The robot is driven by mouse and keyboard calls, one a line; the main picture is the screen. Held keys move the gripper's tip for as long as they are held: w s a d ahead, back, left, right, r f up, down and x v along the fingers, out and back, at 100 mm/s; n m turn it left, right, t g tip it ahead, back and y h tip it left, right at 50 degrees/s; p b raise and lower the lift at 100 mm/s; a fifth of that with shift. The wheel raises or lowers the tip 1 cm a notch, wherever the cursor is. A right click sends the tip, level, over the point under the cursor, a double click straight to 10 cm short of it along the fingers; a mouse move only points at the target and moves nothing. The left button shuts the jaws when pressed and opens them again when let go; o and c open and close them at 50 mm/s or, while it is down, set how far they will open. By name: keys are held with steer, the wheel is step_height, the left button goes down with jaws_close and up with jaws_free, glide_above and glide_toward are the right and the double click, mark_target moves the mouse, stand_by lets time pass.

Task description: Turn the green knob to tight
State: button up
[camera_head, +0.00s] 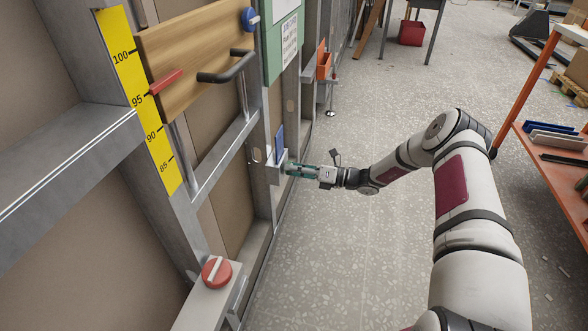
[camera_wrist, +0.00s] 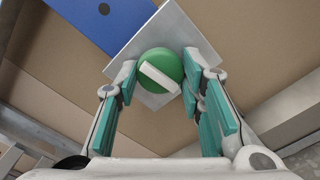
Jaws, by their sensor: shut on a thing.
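The green knob (camera_wrist: 160,56) is round with a white bar across its face. It is on a square grey metal plate (camera_wrist: 178,28). In the wrist view the bar slants from upper left to lower right. My gripper (camera_wrist: 161,72) has one teal-padded finger on each side of the knob and is shut on it. In the head view my gripper (camera_head: 290,169) reaches a small grey bracket (camera_head: 276,173) on the wall frame. The knob is hard to make out there behind the fingers. No tight marking is readable.
A blue panel (camera_head: 279,143) stands just above the bracket. A red knob (camera_head: 216,271) with a pale bar is on a nearer ledge. A black handle (camera_head: 227,68) juts from a wooden board (camera_head: 190,55).

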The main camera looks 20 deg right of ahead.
steer(key=shift+m, duration=0.6)
steer(key=o, duration=1.2)
steer(key=v, duration=1.2)
